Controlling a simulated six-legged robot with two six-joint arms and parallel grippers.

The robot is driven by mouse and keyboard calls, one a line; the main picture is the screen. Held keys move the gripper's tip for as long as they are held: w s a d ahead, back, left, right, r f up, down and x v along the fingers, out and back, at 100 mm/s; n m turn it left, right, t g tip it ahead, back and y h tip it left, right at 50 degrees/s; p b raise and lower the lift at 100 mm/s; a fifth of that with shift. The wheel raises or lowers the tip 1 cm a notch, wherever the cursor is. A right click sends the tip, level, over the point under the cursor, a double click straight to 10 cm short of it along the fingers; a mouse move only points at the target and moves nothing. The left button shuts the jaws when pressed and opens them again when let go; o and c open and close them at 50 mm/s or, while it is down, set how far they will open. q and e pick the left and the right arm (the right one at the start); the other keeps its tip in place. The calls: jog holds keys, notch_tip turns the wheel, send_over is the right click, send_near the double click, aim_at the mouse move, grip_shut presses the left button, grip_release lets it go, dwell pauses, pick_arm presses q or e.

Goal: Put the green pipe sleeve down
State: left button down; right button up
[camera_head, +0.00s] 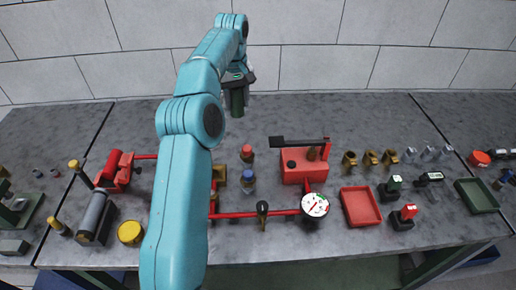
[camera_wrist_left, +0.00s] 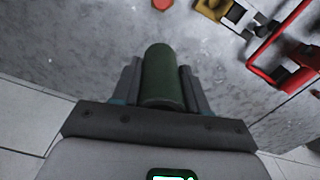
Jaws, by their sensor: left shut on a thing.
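The green pipe sleeve (camera_wrist_left: 162,75) is a dark green cylinder. In the left wrist view it sits between the two fingers of my left gripper (camera_wrist_left: 161,88), which is shut on it. In the head view the sleeve (camera_head: 237,103) hangs upright below my left gripper (camera_head: 238,84), near the back of the grey table (camera_head: 330,119). I cannot tell whether its lower end touches the table. My left arm covers part of the table's left middle. My right gripper is not in view.
A red pump box (camera_head: 303,167) with a black lever stands right of the arm. A red tray (camera_head: 361,206), a green tray (camera_head: 476,195) and several brass fittings (camera_head: 369,159) lie further right. A pale block wall (camera_head: 300,45) rises behind. The table's back strip is mostly clear.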

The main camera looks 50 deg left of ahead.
aim_at(240, 115)
pick_arm(q)
jog(key=f, duration=0.4)
jog(key=f+b, duration=0.1)
jog(key=shift+w+d+f, duration=0.2)
jog(key=shift+d+f, duration=0.05)
jog(key=shift+f, duration=0.15)
jog(key=f, duration=1.2)
jog(key=shift+s, duration=0.25)
jog(key=shift+w+f, duration=0.15)
jog(key=shift+f, duration=0.05)
jog(key=shift+d+r, duration=0.1)
jog(key=c, duration=1)
grip_release()
jog(key=shift+f, duration=0.25)
jog(key=o, duration=0.4)
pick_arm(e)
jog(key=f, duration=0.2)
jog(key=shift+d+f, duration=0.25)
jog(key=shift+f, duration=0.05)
pick_arm(q)
jog(key=shift+r, duration=0.1)
